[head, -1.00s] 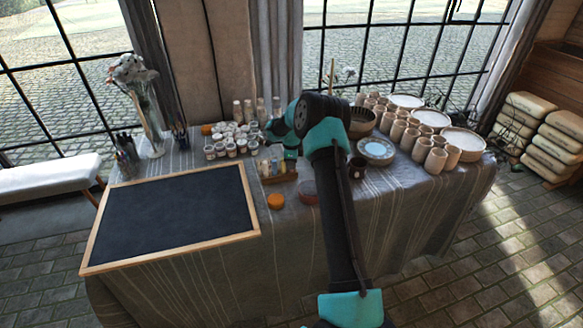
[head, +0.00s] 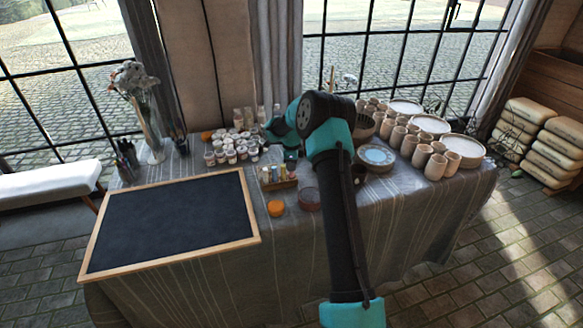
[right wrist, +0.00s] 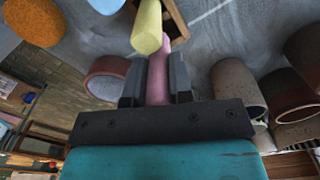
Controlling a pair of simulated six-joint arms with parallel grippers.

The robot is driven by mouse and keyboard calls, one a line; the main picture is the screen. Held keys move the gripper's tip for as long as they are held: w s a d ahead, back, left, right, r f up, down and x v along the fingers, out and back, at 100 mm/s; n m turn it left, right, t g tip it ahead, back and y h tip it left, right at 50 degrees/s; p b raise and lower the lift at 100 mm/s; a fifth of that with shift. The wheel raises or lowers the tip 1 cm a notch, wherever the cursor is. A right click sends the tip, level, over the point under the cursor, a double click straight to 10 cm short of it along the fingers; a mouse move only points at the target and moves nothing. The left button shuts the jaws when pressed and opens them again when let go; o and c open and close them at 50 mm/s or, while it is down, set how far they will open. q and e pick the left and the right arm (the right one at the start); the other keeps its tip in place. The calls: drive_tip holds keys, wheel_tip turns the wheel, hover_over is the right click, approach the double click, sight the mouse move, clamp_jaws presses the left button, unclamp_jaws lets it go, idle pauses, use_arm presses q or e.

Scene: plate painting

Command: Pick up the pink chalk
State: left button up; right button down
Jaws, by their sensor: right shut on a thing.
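The pink chalk (right wrist: 157,77) stands between the two fingers of my right gripper (right wrist: 156,88) in the right wrist view. The fingers are shut on it. A yellow chalk (right wrist: 147,28) is just beyond it and overlaps its far end in the picture. In the head view my right gripper (head: 290,157) is behind the wooden chalk holder (head: 279,185), close above it; its fingertips and the pink chalk are hard to make out there. The holder's wooden edge (right wrist: 177,22) also shows in the right wrist view. My left gripper is not in view.
A framed blackboard (head: 175,222) covers the table's left part. Paint jars (head: 230,152) crowd behind the holder, and an orange sponge (head: 276,208) and a reddish round dish (head: 308,199) lie in front. Cups (head: 436,166) and plates (head: 376,156) fill the right side.

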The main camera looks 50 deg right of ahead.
drive_tip(key=s+a+r, duration=0.1)
drive_tip(key=s+a, duration=0.9)
drive_tip(key=a, duration=0.1)
drive_tip(key=shift+a+r, duration=0.15)
drive_tip(key=shift+r, duration=0.05)
